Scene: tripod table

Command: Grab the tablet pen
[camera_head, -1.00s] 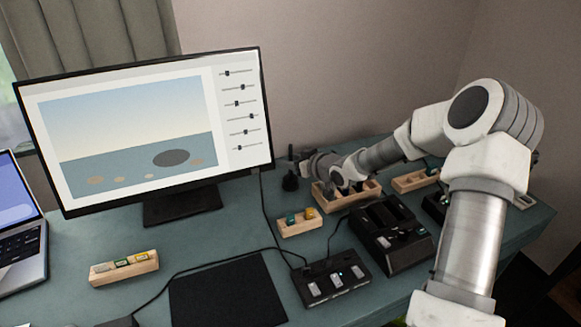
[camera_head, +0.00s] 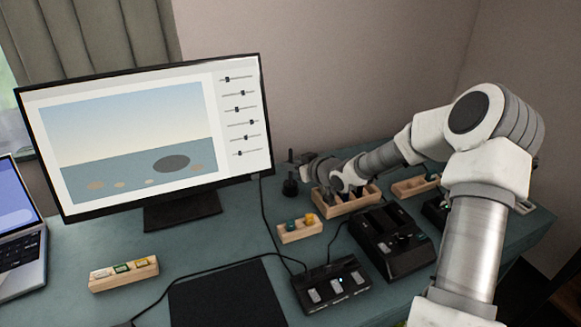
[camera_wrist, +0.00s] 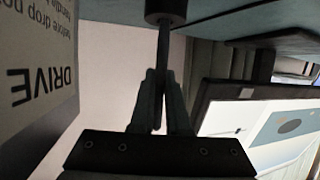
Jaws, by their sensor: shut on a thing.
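The tablet pen (camera_wrist: 163,48) shows in the wrist view as a thin dark rod. One end meets a round black holder (camera_wrist: 166,10) at the tabletop, which appears at the top of this turned picture. My gripper (camera_wrist: 160,78) is shut on the pen, with its fingers on either side of the rod. In the head view the small black holder (camera_head: 290,188) stands right of the monitor, and my gripper (camera_head: 297,158) reaches over it from the right. The pen is too small to make out clearly there.
The monitor (camera_head: 140,120) stands close to the left of the holder. Wooden trays (camera_head: 300,232) and black control boxes (camera_head: 330,287) crowd the table in front and to the right. A black pad (camera_head: 225,300) lies at the front. A lettered box side (camera_wrist: 35,65) is near in the wrist view.

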